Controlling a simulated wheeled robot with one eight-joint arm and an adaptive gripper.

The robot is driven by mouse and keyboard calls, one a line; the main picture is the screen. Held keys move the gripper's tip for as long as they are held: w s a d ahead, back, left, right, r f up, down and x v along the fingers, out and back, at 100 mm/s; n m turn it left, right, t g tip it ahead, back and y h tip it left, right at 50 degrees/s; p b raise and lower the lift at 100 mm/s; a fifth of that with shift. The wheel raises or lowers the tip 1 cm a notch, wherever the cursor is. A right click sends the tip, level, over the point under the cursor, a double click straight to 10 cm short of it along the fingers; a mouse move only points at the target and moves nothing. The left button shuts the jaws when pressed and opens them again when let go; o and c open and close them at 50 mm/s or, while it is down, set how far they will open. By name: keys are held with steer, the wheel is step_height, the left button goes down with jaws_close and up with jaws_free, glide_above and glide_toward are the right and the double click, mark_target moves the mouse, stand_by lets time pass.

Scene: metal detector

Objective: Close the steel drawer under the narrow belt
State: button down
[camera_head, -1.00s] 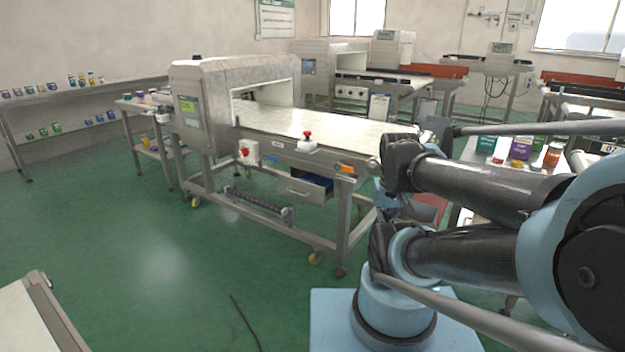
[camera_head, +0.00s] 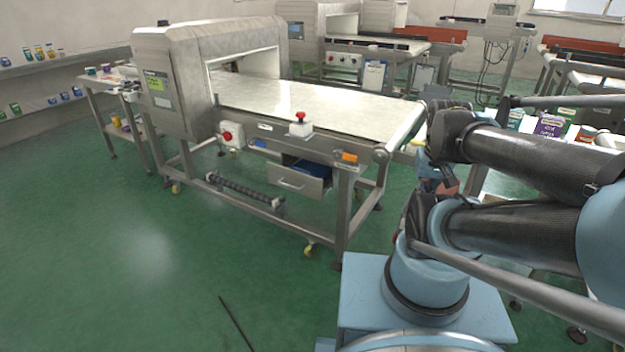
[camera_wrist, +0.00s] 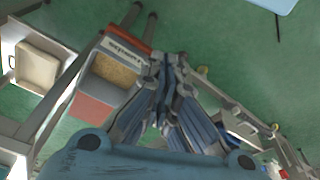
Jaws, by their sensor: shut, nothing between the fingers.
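The steel drawer (camera_head: 297,181) hangs under the narrow belt (camera_head: 310,105) of the metal detector in the head view. It is pulled out, with its dark blue inside showing behind the front panel and handle. In the wrist view, what looks like the same drawer (camera_wrist: 238,128) is at the right, partly hidden by my gripper. My gripper (camera_wrist: 168,58) is shut and empty, apart from the drawer. In the head view my arm is to the right of the belt's end, and I cannot make out the fingertips clearly.
A red emergency button (camera_head: 300,118) sits on the belt's side rail. The metal detector's steel legs (camera_head: 345,215) and a black roller (camera_head: 243,192) stand near the drawer. A table with jars (camera_head: 548,124) is at the right.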

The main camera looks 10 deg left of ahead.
mark_target(310, 178)
steer(key=w+a+r+n, duration=0.2)
steer(key=w+a+n, duration=0.5)
steer(key=n, duration=0.1)
steer(key=w+a+r+n, duration=0.3)
steer(key=w+a+n, duration=0.3)
steer(key=w+n, duration=0.2)
steer(key=w+a+f+n, duration=0.2)
steer(key=a+n, duration=0.2)
steer(key=a, duration=0.2)
steer(key=w+a+f+n, duration=0.2)
steer(key=a+n, duration=0.2)
steer(key=a, duration=0.2)
steer(key=a+f+n+h, duration=0.1)
steer(key=a+f+n, duration=0.25)
steer(key=a, duration=0.25)
steer(key=a+f+n, duration=0.2)
steer(key=a+n, duration=0.2)
steer(key=a, duration=0.2)
steer(key=shift+w+d+f, duration=0.4)
steer(key=shift+w+f, duration=0.75)
steer(key=shift+f, duration=0.5)
steer(key=shift+w+d+f, duration=0.45)
steer(key=shift+w+f, duration=0.65)
steer(key=shift+f, duration=0.6)
steer(key=shift+w+d+f, duration=0.4)
steer(key=shift+w+f, duration=0.75)
steer(key=shift+f, duration=0.5)
steer(key=shift+a, duration=0.1)
